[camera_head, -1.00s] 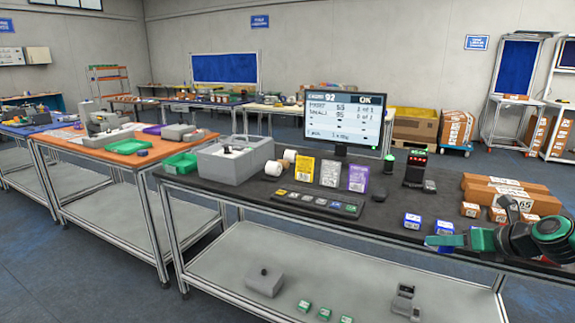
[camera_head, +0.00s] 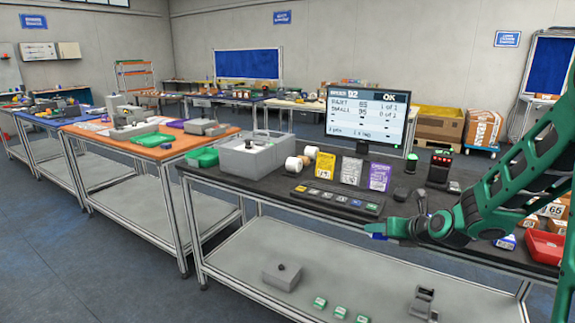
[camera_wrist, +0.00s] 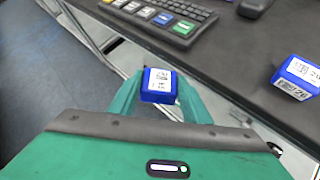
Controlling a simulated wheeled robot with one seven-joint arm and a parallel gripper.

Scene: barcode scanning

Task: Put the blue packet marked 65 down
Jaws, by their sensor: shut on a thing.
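A small blue packet (camera_wrist: 158,86) with a white label sits between the green fingers of my gripper (camera_wrist: 157,98) in the wrist view. The print on its label is too small to read. My gripper is shut on it. In the head view, my gripper (camera_head: 386,231) holds the blue packet (camera_head: 377,236) by the front edge of the black worktable (camera_head: 310,226). In the wrist view, packet and fingers overlap the table's edge and the floor beyond it; the height of the packet is unclear.
Another blue packet (camera_wrist: 297,78), apparently marked 26, lies on the table to the right. A button strip (camera_head: 340,199) and coloured cards (camera_head: 351,170) are behind my gripper. A red tray (camera_head: 544,246) stands at the right.

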